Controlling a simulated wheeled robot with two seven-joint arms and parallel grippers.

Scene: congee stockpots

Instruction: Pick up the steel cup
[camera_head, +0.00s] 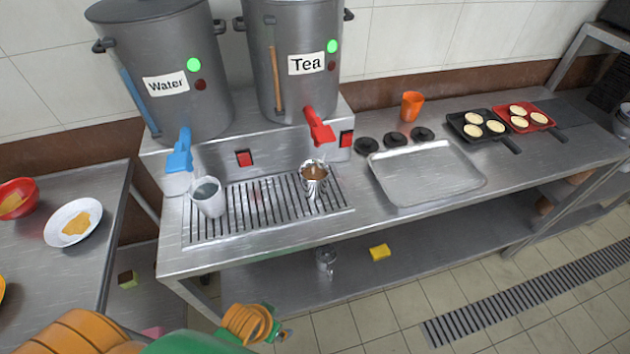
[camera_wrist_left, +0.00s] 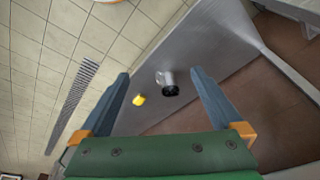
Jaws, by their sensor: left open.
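A shiny steel cup (camera_head: 314,187) with brown liquid stands upright on the drip grate under the red tea tap (camera_head: 319,126). Another small steel mug (camera_head: 326,262) is on the lower shelf, near its front edge; it also shows in the left wrist view (camera_wrist_left: 169,84), where its inside looks dark. My left gripper (camera_wrist_left: 160,75) is open and empty, its two blue-grey fingers spread on either side of the view of that mug, still apart from it. In the head view only part of my left arm shows at the bottom, with the fingers out of sight. My right gripper is not in view.
A white cup (camera_head: 208,199) stands under the blue water tap (camera_head: 179,153). A yellow sponge (camera_head: 380,252) lies right of the shelf mug. The counter above holds an empty metal tray (camera_head: 425,170). A side table (camera_head: 60,275) with bowls is at left. The shelf's right part is clear.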

